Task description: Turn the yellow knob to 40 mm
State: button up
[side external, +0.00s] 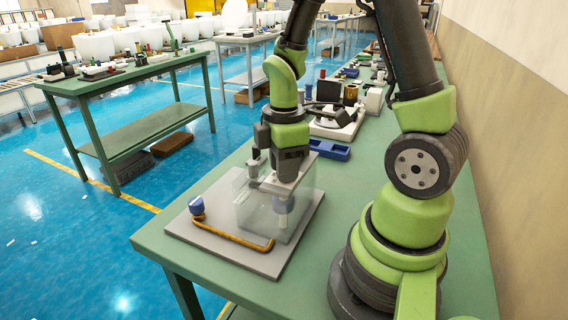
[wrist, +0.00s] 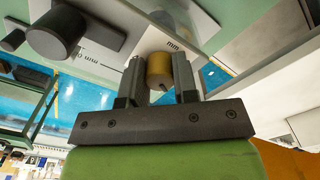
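The yellow knob (wrist: 159,68) is a short cylinder between the two fingers of my gripper (wrist: 158,75) in the wrist view. The fingers lie close against both its sides, and it appears gripped. A light plate with "mm" print (wrist: 172,44) is behind the knob; the full reading cannot be made out. In the side view my gripper (side external: 288,168) points down at the top of a clear box fixture (side external: 300,205). The yellow knob cannot be made out there.
The fixture stands on a grey base plate (side external: 228,245) with a blue knob (side external: 196,206) and a bent brass-coloured tube (side external: 240,238). A dark cylinder (wrist: 57,33) is beside the plate. A blue tray (side external: 330,149) and several devices stand behind on the green bench (side external: 345,185).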

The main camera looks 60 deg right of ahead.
jog(key=shift+m, duration=0.4)
jog(key=m, duration=0.6)
jog(key=shift+m, duration=0.4)
jog(key=m, duration=0.3)
jog(key=shift+m, duration=0.3)
jog(key=m, duration=0.3)
jog(key=shift+m, duration=0.3)
jog(key=m, duration=0.8)
jog(key=shift+m, duration=0.4)
